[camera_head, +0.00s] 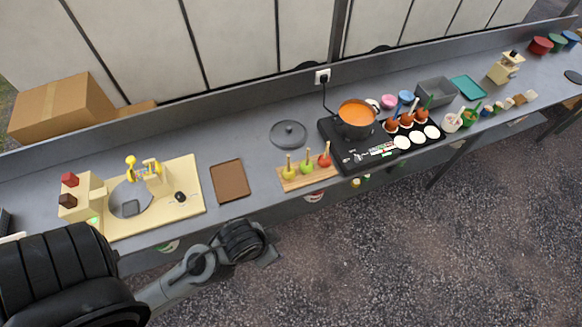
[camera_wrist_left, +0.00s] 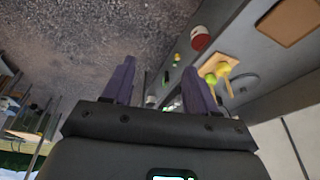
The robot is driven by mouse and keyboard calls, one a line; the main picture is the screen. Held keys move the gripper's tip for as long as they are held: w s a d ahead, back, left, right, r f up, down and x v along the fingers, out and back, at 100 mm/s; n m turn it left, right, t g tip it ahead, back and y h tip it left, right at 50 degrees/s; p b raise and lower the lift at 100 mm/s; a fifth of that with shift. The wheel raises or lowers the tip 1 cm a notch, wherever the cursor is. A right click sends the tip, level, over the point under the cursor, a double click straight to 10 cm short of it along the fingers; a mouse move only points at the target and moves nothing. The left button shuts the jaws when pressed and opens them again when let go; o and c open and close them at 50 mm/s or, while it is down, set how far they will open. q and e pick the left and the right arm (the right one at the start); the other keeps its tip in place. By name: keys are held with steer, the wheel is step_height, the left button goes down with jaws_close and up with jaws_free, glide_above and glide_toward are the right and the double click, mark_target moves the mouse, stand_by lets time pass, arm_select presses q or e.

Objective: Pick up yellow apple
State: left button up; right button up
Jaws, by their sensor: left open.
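My left gripper (camera_head: 268,256) is in front of the counter edge, below and apart from the apples. In the left wrist view its purple fingers (camera_wrist_left: 158,80) are spread with nothing between them. The yellow apple (camera_wrist_left: 222,70) shows there to the right of the fingers, near the green apple (camera_wrist_left: 210,80). My right gripper is not in view.
A brown tray (camera_head: 230,181) lies left of the board, and a pot lid (camera_head: 289,134) behind it. A black hob (camera_head: 350,158) with an orange-filled pot (camera_head: 356,117) stands to the right. A cream machine (camera_head: 150,197) is at left. Open ground lies before the counter.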

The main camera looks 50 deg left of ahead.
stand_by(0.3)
arm_select(q)
steer(key=shift+c, duration=0.3)
steer(key=shift+c, duration=1.1)
steer(key=shift+w, duration=0.1)
